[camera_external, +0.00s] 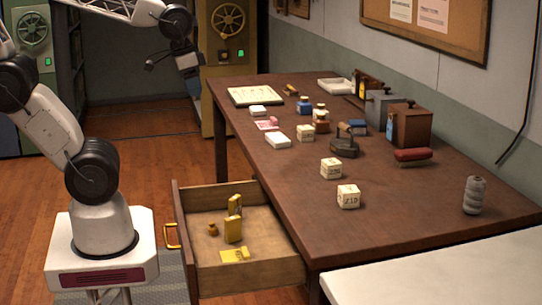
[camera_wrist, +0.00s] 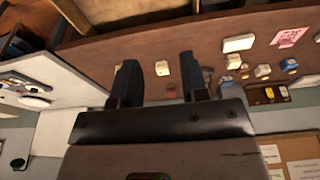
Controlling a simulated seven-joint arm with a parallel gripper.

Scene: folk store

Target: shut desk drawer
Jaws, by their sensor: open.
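The desk drawer (camera_external: 184,245) is pulled out from the near left side of the brown desk (camera_external: 265,160). Its brass handle (camera_external: 171,236) is on its left-facing front panel. Inside lie several small yellow and brass items. In the external view my gripper (camera_external: 151,63) is high at the top, beyond the drawer and left of the desk's far end, well apart from the handle. In the wrist view my gripper (camera_wrist: 159,60) is open, with nothing held between its two dark fingers. A pale wooden surface at that view's top edge looks like the drawer's inside.
Several lettered blocks, an iron (camera_external: 344,147), tins and boxes stand on the desk. A white table (camera_external: 440,270) is at the lower right. Safes (camera_external: 230,60) stand behind the arm. The floor left of the drawer handle is partly taken by my base.

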